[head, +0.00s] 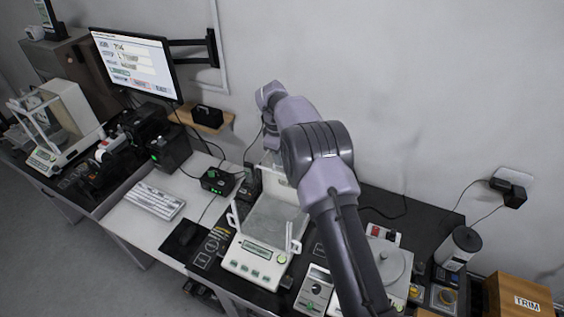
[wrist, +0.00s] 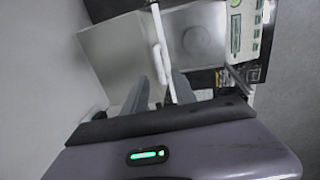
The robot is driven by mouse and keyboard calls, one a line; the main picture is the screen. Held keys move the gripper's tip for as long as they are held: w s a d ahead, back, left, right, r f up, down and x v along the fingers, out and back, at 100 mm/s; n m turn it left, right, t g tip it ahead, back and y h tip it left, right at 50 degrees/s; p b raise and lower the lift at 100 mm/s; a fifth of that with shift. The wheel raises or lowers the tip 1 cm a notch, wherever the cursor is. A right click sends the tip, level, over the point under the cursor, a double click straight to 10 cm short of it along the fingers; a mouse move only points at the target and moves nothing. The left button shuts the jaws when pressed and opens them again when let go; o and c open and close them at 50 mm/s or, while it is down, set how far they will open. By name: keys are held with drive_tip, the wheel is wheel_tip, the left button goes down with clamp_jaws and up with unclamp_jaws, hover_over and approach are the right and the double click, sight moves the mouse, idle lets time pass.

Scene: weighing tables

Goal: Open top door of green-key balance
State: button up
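The green-key balance (head: 250,266) stands on the dark bench at centre in the head view, with green keys on its white front panel. Its clear chamber has white posts and handles. In the wrist view its keyed panel (wrist: 255,40) is at upper right. A white handle bar (wrist: 159,40) runs down from the top edge to between the fingers of my gripper (wrist: 161,78). The two grey fingers stand apart, one on each side of the bar, with gaps showing. In the head view my gripper is mostly hidden behind my arm. Whether the top door is open is unclear.
Another balance (head: 47,160) with a glass shield stands at far left. A keyboard (head: 155,201) and a monitor (head: 136,67) are left of centre. A small white device (head: 315,289) is close right of the balance. A TRIM box (head: 520,297) is at lower right. The wall is close behind.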

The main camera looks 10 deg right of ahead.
wheel_tip(320, 180, up, 13)
drive_tip(key=s+a, duration=0.1)
drive_tip(key=s, duration=0.1)
drive_tip(key=shift+a+f+p, duration=0.15)
drive_tip(key=shift+a+p, duration=0.05)
drive_tip(key=shift+p, duration=0.15)
drive_tip(key=shift+s, duration=0.15)
drive_tip(key=s+d+f+m+t+y+b, duration=0.15)
drive_tip(key=s+m+b, duration=0.65)
drive_tip(key=s+b, duration=1.15)
drive_tip(key=s+f+m+t+y+b, duration=0.1)
drive_tip(key=s+f+m+b, duration=0.2)
drive_tip(key=s+f, duration=0.5)
drive_tip(key=s+f+m+t+b, duration=0.1)
drive_tip(key=s+f+m+b, duration=0.3)
drive_tip(key=s, duration=1)
wheel_tip(320, 180, down, 4)
drive_tip(key=shift+s+a+r+m+y+b, duration=0.15)
drive_tip(key=shift+s+a+m+y+b, duration=0.15)
drive_tip(key=shift+b, duration=0.9)
drive_tip(key=shift+t, duration=0.25)
